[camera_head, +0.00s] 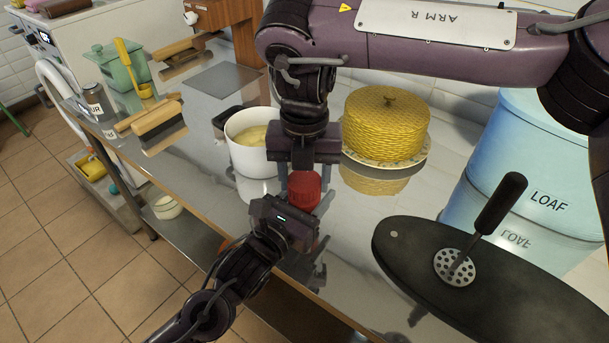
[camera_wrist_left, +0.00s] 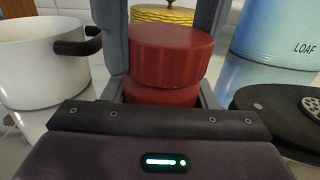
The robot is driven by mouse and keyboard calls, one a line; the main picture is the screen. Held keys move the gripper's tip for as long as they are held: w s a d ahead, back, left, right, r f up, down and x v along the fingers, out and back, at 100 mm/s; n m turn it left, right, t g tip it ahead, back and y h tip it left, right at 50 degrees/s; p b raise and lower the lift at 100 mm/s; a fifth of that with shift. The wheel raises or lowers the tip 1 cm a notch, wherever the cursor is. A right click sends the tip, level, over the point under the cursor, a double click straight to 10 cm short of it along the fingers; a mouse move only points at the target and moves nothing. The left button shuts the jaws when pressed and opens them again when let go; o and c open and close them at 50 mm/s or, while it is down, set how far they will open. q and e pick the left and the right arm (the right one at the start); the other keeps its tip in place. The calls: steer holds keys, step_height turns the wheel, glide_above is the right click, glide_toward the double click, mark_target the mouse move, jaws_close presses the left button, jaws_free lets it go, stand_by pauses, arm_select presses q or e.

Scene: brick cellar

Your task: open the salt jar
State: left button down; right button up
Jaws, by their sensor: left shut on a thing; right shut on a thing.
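The red salt jar (camera_head: 304,190) stands over the steel counter in front of the white pot. In the left wrist view its ribbed red lid (camera_wrist_left: 172,48) sits above a red body (camera_wrist_left: 160,96), with a dark line between them; I cannot tell whether the lid is loose. My right gripper (camera_head: 304,172) points down from above, its two grey fingers on either side of the lid, shut on it. My left gripper (camera_head: 290,208) comes in from the lower left, low and level, shut on the jar's body. The body is partly hidden behind my left gripper.
A white pot (camera_head: 243,158) with yellow contents stands close to the left. A yellow woven cover (camera_head: 385,125) on a plate is behind right. A black oval board (camera_head: 415,262) with a masher (camera_head: 470,245) lies right, before a blue LOAF bin (camera_head: 535,150). The counter's front edge is near.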

mark_target(305, 180)
steer(key=n, duration=0.7)
steer(key=shift+w, duration=0.1)
steer(key=n, duration=0.4)
steer(key=shift+n, duration=0.3)
steer(key=shift+r, duration=0.3)
steer(key=shift+r, duration=0.9)
steer(key=shift+r, duration=2)
arm_select(q)
steer(key=shift+c, duration=2.4)
jaws_free()
